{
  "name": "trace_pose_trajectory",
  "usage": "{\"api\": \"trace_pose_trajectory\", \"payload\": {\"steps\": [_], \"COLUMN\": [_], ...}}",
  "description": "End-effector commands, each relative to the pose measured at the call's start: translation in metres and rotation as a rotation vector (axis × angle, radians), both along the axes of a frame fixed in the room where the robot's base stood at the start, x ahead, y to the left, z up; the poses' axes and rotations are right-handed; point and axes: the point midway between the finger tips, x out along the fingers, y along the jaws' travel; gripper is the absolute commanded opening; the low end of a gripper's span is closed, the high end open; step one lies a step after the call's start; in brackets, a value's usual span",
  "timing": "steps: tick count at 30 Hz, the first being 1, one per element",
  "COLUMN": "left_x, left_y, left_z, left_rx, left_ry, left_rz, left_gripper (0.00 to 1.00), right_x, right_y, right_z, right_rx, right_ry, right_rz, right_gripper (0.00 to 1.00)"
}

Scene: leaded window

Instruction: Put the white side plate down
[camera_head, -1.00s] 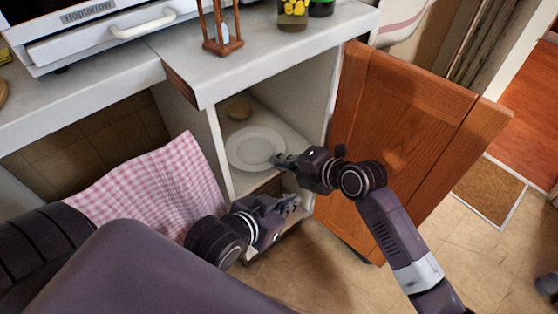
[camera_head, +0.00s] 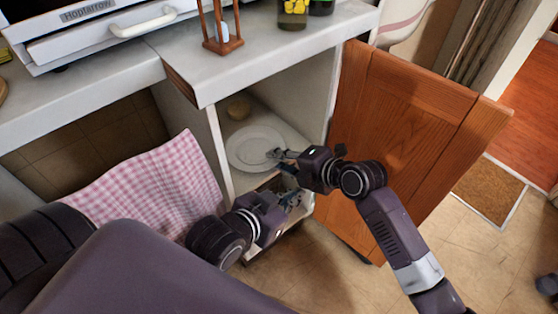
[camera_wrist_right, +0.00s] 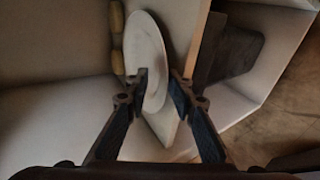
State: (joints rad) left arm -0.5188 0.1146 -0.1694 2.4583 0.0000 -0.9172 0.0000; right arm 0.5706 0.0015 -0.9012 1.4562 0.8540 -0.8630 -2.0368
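The white side plate (camera_head: 245,150) lies on the shelf inside the open cupboard (camera_head: 295,115). My right gripper (camera_head: 279,161) is at the plate's right edge with its fingers spread. In the right wrist view, the fingers (camera_wrist_right: 160,82) stand apart. One finger overlaps the plate (camera_wrist_right: 147,45) near its rim, and the other is clear of it on the right. I cannot tell whether either finger touches the plate. My left gripper (camera_head: 291,199) is below the right one, in front of the cupboard's lower part, with nothing visible in it; its finger opening is unclear.
A small tan object (camera_head: 238,107) sits behind the plate, near the cupboard's back. The open wooden door (camera_head: 410,130) stands to the right of my right gripper. A pink checked cloth (camera_head: 155,185) hangs at left. A worktop (camera_head: 270,60) overhangs the shelf.

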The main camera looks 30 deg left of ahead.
Motion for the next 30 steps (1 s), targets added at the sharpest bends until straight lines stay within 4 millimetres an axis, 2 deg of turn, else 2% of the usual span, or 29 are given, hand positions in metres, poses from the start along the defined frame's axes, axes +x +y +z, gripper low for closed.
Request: {"api": "trace_pose_trajectory", "payload": {"steps": [6, 11, 16, 24, 30], "left_x": [0.0, 0.0, 0.0, 0.0, 0.0], "left_y": [0.0, 0.001, 0.001, 0.001, 0.001], "left_z": [0.0, 0.0, 0.0, 0.0, 0.0], "left_rx": [0.0, 0.001, 0.001, 0.001, 0.001], "left_ry": [0.001, 0.0, 0.001, 0.002, 0.002], "left_rz": [0.0, 0.002, 0.002, 0.002, 0.001], "left_gripper": [0.0, 0.0, 0.0, 0.0, 0.0], "right_x": [-0.001, -0.002, -0.007, -0.02, -0.027], "right_y": [-0.001, -0.006, -0.027, -0.072, -0.093], "right_z": [-0.004, -0.001, 0.012, 0.042, 0.057], "right_rx": [-0.008, -0.007, -0.007, -0.007, -0.004], "right_ry": [0.005, 0.002, -0.001, -0.002, 0.0], "right_rz": [0.0, 0.001, 0.001, 0.0, 0.001], "right_gripper": [0.25, 0.25, 0.25, 0.25, 0.25]}}
